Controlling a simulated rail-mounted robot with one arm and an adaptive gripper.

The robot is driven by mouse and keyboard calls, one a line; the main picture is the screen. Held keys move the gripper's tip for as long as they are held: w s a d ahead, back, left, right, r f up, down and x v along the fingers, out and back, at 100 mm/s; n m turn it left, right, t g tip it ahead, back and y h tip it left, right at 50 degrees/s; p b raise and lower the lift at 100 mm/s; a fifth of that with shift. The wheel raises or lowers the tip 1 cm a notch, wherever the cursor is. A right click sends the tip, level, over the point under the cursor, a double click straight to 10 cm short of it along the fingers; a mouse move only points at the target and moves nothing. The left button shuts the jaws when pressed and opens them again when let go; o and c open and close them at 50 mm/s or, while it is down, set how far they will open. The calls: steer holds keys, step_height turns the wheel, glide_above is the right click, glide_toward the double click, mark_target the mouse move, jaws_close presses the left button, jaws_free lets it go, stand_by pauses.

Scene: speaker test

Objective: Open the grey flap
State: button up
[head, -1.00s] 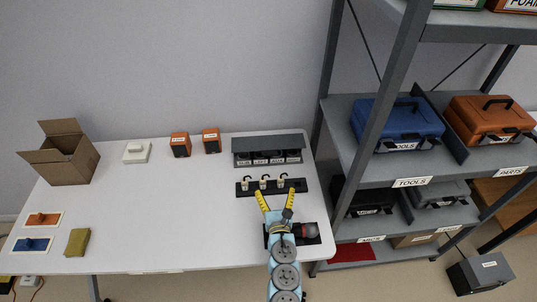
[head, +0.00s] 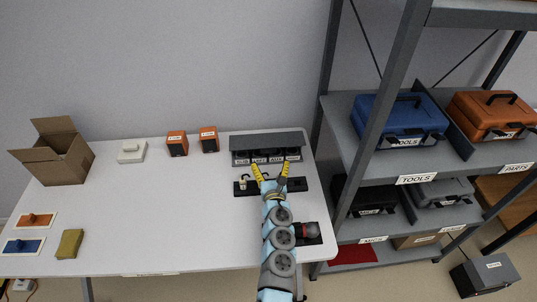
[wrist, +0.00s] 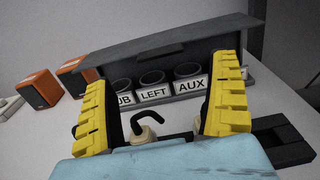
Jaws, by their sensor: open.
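The grey flap (head: 267,138) is the dark lid over the top of a panel box at the back right of the table. It also shows in the wrist view (wrist: 165,45), jutting out above a row of round sockets labelled SUB, LEFT and AUX (wrist: 152,92). My gripper (head: 270,168) is open, with yellow fingers apart. It is in front of the box and over the strip of hooked plugs (head: 243,184). In the wrist view the fingers frame the sockets, and a black hook (wrist: 149,130) stands between them. The fingers appear apart from the flap.
Two orange speakers (head: 209,139) stand left of the box. A white device (head: 132,151) and a cardboard box (head: 62,160) are farther left. A dark base with a red-and-black item (head: 308,231) lies beside my arm. A grey shelf (head: 398,177) stands right. The table's middle is clear.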

mark_target(268, 151)
steer(key=shift+w+a+b, duration=0.2)
steer(key=shift+w+b, duration=1.05)
steer(key=shift+w, duration=0.45)
steer(key=shift+w+a+b, duration=0.15)
steer(key=shift+w+b, duration=1.1)
steer(key=shift+w, duration=0.45)
steer(key=c, duration=1.3)
steer(key=shift+c, duration=0.2)
